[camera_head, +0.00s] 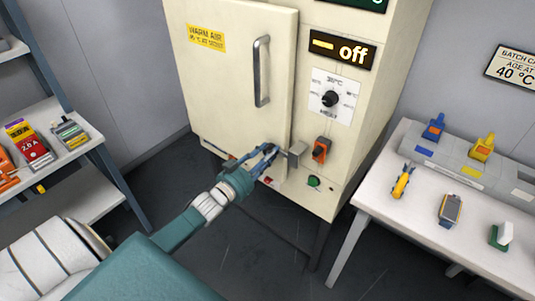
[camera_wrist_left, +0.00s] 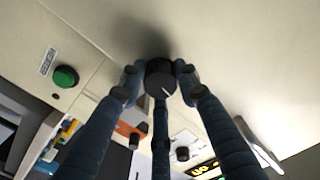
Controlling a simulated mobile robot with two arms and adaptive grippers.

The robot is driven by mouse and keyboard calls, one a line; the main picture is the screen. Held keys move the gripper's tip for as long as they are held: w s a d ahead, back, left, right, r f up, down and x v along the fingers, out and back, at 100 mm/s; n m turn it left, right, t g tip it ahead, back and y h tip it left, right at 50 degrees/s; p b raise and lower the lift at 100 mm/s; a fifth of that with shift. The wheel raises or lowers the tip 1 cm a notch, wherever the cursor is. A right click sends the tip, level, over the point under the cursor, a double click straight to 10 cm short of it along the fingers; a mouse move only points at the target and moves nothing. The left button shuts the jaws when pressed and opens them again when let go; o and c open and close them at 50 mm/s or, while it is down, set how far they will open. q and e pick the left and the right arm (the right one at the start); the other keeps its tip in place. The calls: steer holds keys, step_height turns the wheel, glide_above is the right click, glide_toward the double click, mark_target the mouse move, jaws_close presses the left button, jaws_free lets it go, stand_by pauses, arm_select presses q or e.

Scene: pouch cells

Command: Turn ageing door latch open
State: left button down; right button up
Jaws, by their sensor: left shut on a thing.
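The cream ageing cabinet has a closed-looking door (camera_head: 225,90) with a vertical metal handle (camera_head: 262,70). My left gripper (camera_head: 268,154) is at the door's lower right, beside a grey metal latch piece (camera_head: 297,152) at the door edge. In the left wrist view, a round dark knob (camera_wrist_left: 160,78) with a white line sits between the fingers of my left gripper (camera_wrist_left: 160,85), which are shut on it. The line slants down to the right. In the head view the fingers hide the knob. My right gripper is not in view.
Right of the door are an "off" display (camera_head: 341,49), a dial (camera_head: 330,98), an orange switch (camera_head: 321,150) and a green button (camera_head: 313,182). A right-hand bench (camera_head: 375,195) holds coloured devices; a left shelf (camera_head: 100,140) holds packs.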

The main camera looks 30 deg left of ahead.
arm_select(q)
steer(key=m, duration=0.4)
steer(key=shift+f, duration=0.15)
steer(key=m, duration=0.4)
steer(key=shift+a+m+b, duration=0.1)
steer(key=shift+m+b, duration=0.25)
steer(key=shift+m, duration=0.05)
steer(key=m+b, duration=0.1)
steer(key=m, duration=0.5)
steer(key=shift+b, duration=0.35)
steer(key=shift+m+b, duration=0.35)
steer(key=shift+m, duration=0.65)
steer(key=c, duration=1.3)
jaws_free()
steer(key=shift+o, duration=0.2)
